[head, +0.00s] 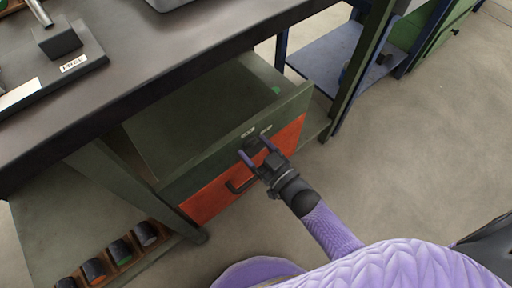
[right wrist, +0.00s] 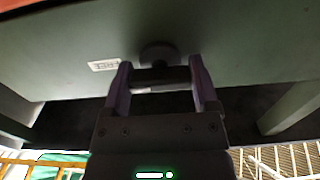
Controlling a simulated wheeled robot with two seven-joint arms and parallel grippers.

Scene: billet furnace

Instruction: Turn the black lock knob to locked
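The black lock knob (right wrist: 156,52) is on the green front of the pulled-out drawer (head: 180,180). In the right wrist view it shows as a round dark base with a dark crossbar (right wrist: 160,77) in front. My right gripper (head: 256,149) is at the knob, its two purple fingers spread wide on either side of the bar. In the right wrist view the gripper (right wrist: 160,75) has the bar between its fingers; I cannot tell whether they press on it. In the head view the knob is mostly hidden by the gripper. My left gripper is not in view.
White labels (head: 267,128) are beside the knob. The dark worktop (head: 190,50) overhangs the drawer. A rack of several dark cylinders (head: 122,251) is at lower left. Bare floor (head: 420,150) lies to the right.

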